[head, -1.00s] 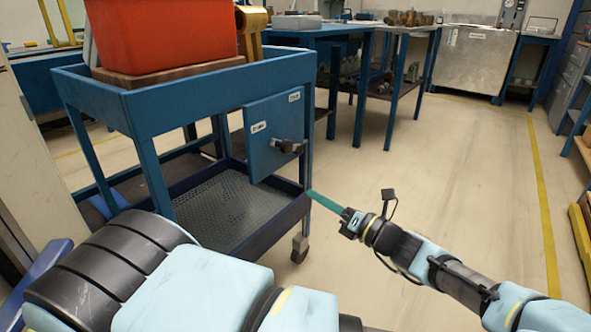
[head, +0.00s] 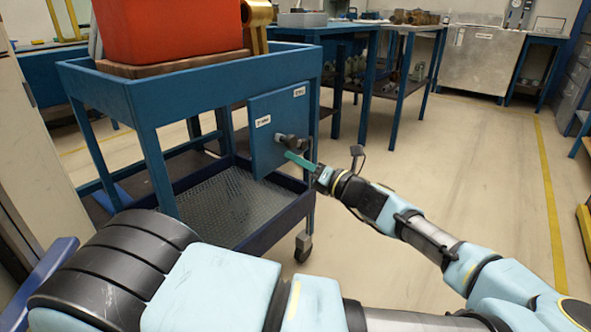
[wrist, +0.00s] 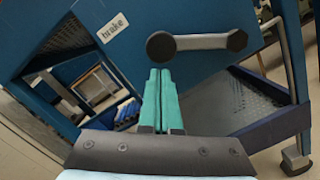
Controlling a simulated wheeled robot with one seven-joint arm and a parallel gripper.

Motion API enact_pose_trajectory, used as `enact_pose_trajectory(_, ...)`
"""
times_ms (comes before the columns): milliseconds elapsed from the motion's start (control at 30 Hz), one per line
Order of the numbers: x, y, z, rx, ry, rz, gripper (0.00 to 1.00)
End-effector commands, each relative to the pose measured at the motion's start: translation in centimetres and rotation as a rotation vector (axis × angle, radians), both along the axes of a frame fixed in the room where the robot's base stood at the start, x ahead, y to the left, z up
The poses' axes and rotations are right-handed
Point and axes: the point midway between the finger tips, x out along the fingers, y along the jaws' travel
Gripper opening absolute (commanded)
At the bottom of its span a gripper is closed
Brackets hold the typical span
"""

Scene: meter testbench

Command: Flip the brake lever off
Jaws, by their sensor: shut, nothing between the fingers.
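The brake lever (head: 290,142) is on the blue panel (head: 268,160) at the cart's right end. In the wrist view the lever (wrist: 202,41) has a dark round hub at its left end, a grey bar lying nearly level, and a dark knob at its right end. A white label (wrist: 112,27) reading "brake" is left of the hub. My gripper (head: 288,155) has green fingers, pressed together and empty. In the wrist view its fingertips (wrist: 160,72) are just below the hub. I cannot tell whether they touch the lever.
The blue cart (head: 190,82) carries a red bin (head: 170,28) on top and has a mesh lower shelf (head: 215,208). A castor (head: 303,246) stands below the panel. Blue workbenches (head: 365,30) are behind. The floor to the right is open.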

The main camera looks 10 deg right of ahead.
Motion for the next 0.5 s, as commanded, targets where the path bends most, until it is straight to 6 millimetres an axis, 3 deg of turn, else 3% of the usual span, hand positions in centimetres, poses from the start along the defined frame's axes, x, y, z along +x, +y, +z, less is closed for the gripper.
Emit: enact_pose_trajectory(500,0.07,-0.07,0.54,0.014,0.013,0.0,0.0)
